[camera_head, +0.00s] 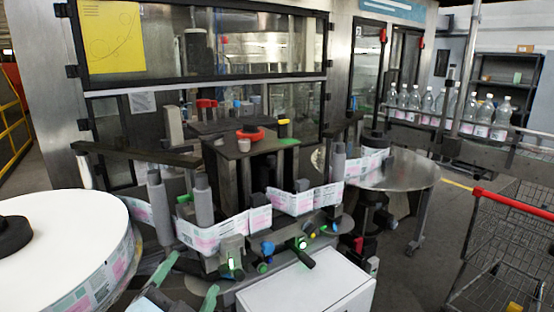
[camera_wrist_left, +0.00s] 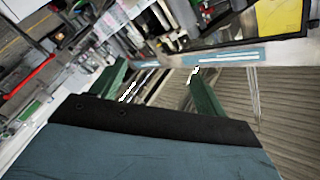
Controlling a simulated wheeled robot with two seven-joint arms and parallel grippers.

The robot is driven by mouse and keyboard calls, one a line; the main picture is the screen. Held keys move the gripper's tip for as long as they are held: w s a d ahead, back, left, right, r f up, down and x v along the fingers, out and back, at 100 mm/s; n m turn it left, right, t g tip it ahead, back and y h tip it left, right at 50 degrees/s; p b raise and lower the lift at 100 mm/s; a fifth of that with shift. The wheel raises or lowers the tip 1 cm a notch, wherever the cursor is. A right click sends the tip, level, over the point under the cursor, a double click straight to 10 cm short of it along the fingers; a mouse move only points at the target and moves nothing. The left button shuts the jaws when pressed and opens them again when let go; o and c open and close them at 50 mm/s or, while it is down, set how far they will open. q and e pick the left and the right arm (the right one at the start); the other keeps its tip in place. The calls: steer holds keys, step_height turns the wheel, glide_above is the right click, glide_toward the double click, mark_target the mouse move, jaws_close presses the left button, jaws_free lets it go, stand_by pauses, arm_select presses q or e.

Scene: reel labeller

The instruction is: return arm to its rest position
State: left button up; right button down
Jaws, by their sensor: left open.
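My left gripper (camera_head: 191,275) is low in the head view, left of the middle, in front of the labelling machine. Its two green fingers are spread apart with nothing between them. In the left wrist view the gripper (camera_wrist_left: 158,70) also shows two separated green fingers, tilted, with the machine and a slatted surface behind. Only a small part of my left arm shows at the bottom edge of the head view. My right gripper is in neither view.
A white label reel (camera_head: 70,235) stands close at left. The label web (camera_head: 210,232) runs around grey rollers (camera_head: 203,200). A white box (camera_head: 310,287) is at front. A round steel table (camera_head: 395,170), bottles (camera_head: 440,100) and a wire trolley (camera_head: 510,240) are at right.

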arm_select(q)
steer(key=s+a+f+n+g+y, duration=0.1)
steer(key=s+a+f+n+g, duration=0.25)
steer(key=f, duration=0.45)
steer(key=s+a+f+n+g+y, duration=0.25)
steer(key=s+f+g, duration=0.25)
steer(key=f, duration=0.3)
steer(key=s+a+f+n+g+h, duration=0.1)
steer(key=s+f+n+g, duration=0.1)
steer(key=s+f+g, duration=0.3)
steer(key=s+a+f+n+g, duration=0.1)
steer(key=s+f, duration=0.1)
steer(key=s, duration=0.6)
step_height(320, 180, down, 33)
steer(key=s+g+b, duration=0.2)
steer(key=s+b, duration=0.1)
steer(key=b, duration=0.3)
steer(key=s+a+f+b, duration=0.2)
steer(key=s+f+b, duration=0.3)
steer(key=s+f, duration=1)
step_height(320, 180, down, 3)
steer(key=shift+s+a+f+g, duration=0.1)
steer(key=shift+s+a+g, duration=0.15)
steer(key=shift+g, duration=0.1)
